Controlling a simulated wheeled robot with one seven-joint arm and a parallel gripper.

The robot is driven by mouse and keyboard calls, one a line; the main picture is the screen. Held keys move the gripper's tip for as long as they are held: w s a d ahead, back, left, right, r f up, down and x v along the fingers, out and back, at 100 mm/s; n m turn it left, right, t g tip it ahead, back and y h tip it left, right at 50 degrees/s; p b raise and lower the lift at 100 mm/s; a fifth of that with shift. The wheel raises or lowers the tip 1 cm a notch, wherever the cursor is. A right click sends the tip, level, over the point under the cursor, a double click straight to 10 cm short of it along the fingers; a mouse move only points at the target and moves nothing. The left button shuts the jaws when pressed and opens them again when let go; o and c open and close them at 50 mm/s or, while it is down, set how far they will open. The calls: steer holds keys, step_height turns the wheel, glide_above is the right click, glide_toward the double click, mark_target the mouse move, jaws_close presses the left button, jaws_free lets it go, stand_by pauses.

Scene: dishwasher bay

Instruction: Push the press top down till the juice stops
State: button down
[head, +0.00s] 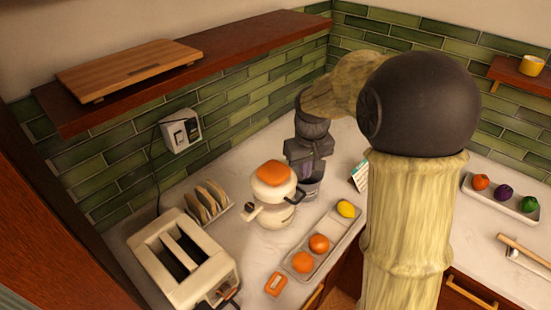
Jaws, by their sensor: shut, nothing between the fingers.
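The press is a white, rounded juicer (276,209) on the pale counter, upright, with an orange press top (273,173). A small spout shows low on its left and a dark handle on its right. No juice stream can be made out at this size. My gripper (308,191) is dark grey and points down just right of the press in the picture, with its tips lower than the press top. It is shut and empty. I cannot tell whether it touches the press handle. My arm hides part of the counter and wall to the right.
A toaster (177,260) and a rack of toast (207,204) stand left of the press. A tray (325,254) with two oranges and a lemon lies in front. An orange block (276,284) is near the edge. A wooden shelf (225,60) overhangs behind.

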steer(key=s+d+f+m, duration=0.1)
steer(key=s+d+f, duration=0.1)
steer(key=s, duration=0.6)
steer(key=s+d+f+m+t+b, duration=0.1)
steer(key=s+d+f+m, duration=0.1)
steer(key=s+f, duration=0.3)
steer(key=s, duration=0.3)
steer(key=shift+s, duration=0.25)
